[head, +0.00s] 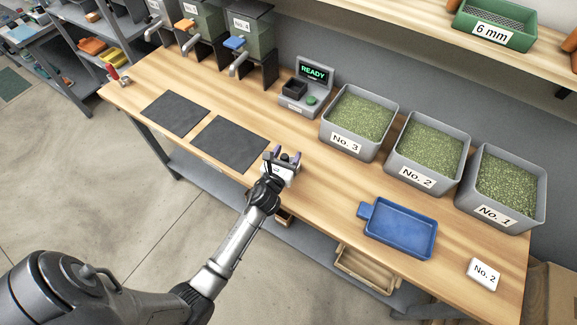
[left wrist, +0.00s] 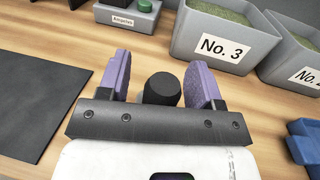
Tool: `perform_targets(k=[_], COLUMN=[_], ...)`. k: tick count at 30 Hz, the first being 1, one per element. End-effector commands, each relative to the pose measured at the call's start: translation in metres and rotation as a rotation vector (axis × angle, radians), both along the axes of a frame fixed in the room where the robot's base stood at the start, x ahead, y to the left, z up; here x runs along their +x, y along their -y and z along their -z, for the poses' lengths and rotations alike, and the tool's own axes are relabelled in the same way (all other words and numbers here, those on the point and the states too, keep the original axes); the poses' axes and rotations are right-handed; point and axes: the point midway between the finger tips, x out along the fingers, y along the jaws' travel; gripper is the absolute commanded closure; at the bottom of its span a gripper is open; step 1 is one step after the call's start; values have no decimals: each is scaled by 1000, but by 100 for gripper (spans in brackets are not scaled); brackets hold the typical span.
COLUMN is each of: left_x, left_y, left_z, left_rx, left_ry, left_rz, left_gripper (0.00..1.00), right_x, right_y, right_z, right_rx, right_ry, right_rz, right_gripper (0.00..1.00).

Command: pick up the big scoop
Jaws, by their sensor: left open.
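A blue, shallow, open pan with a short tab handle on its left side, which looks like the big scoop (head: 401,229), lies on the bench at the front right. Its blue edge also shows at the right border of the left wrist view (left wrist: 304,148). My left gripper (head: 283,156) is over the bench's front part, left of the blue pan and apart from it. Its purple fingers are spread in the left wrist view (left wrist: 158,65). A black round knob (left wrist: 162,89) shows between them; I cannot tell if it belongs to the gripper. My right gripper is not in view.
Grey bins of green beans, No. 3 (head: 345,143), No. 2 (head: 413,178) and No. 1 (head: 492,214), stand along the back. A scale reading READY (head: 313,73) and two dark mats (head: 230,143) are left. A No. 2 card (head: 484,273) lies right. Bare wood surrounds the pan.

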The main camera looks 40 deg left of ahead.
Motion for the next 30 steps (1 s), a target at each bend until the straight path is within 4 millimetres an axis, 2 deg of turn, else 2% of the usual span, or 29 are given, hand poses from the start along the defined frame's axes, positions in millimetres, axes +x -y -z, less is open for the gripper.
perform_targets(k=[6,24,30], left_x=[0,0,0], left_y=[0,0,0], left_z=[0,0,-1], left_rx=[0,1,2], left_ry=[0,0,2], left_rz=[0,0,0], left_gripper=[42,99,100], right_x=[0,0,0], right_y=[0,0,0], right_z=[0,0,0], right_rx=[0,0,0], right_ry=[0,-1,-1], right_rz=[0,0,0], right_gripper=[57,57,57])
